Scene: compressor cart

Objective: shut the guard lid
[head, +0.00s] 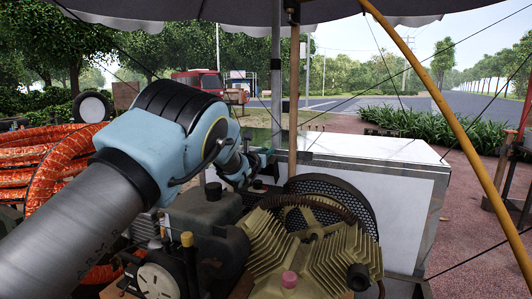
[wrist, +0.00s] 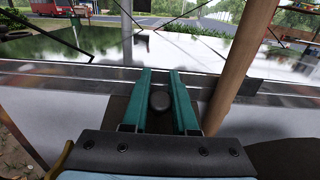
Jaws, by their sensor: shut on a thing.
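My gripper (wrist: 163,72) has its two teal fingers on either side of a dark round knob (wrist: 159,101) and is shut on it. Behind the fingers, a dark flat panel (wrist: 120,106) shows in part; it looks like the guard lid, but its hinge and angle are hidden. In the head view my gripper (head: 264,153) reaches over the compressor, beside the wooden pole, and my arm hides much of the area below it. I cannot tell from there how far the lid stands open.
The finned compressor block (head: 315,250) and a black mesh wheel guard (head: 335,205) stand in front of a white box (head: 385,190). A wooden pole (head: 293,90) rises close to the right of my gripper. Orange hose (head: 45,170) lies coiled at left.

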